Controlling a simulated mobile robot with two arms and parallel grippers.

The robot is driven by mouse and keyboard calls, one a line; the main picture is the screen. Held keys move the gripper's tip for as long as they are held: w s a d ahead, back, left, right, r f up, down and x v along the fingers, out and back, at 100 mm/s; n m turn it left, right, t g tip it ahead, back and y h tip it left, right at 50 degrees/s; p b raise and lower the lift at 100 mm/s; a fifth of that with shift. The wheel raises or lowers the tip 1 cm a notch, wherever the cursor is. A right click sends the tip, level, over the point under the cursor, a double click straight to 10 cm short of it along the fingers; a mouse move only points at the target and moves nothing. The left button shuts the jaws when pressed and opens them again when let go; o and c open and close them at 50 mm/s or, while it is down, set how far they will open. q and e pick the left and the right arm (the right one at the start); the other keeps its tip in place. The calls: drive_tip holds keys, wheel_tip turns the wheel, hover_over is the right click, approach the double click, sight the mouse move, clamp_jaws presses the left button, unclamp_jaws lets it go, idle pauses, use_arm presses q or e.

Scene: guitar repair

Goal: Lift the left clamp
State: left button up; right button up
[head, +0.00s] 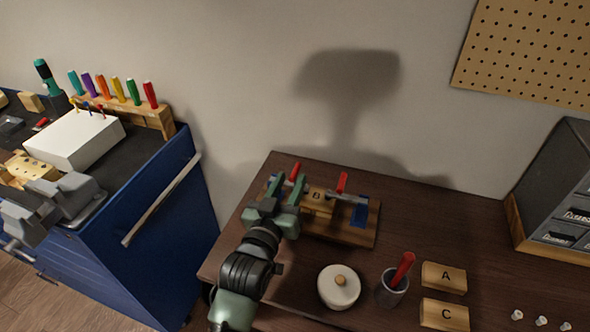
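The left clamp (294,172) shows its red handle upright at the back left of a wooden board (360,238) on the dark brown table. The rest of this clamp is largely hidden behind my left gripper. My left gripper (286,182) is over the left end of the board, with its two green fingers visibly apart. The fingertips are close to the clamp; contact cannot be made out. The right clamp (342,182), also red-handled, stands on the board to the right, by a wooden block marked B (316,203). My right gripper is not in view.
A white lidded pot (339,288), a grey cup (391,290) with a red tool, and blocks A (444,278) and C (445,315) stand in front. A drawer cabinet (560,190) is at right. A blue workbench (165,220) is at left. Table right of the board is clear.

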use_arm(q)
drive_tip(key=x, duration=0.2)
drive_tip(key=shift+w+d, duration=0.15)
drive_tip(key=shift+w, duration=0.2)
drive_tip(key=shift+w+d+f, duration=0.1)
drive_tip(key=shift+w, duration=0.3)
clamp_jaws()
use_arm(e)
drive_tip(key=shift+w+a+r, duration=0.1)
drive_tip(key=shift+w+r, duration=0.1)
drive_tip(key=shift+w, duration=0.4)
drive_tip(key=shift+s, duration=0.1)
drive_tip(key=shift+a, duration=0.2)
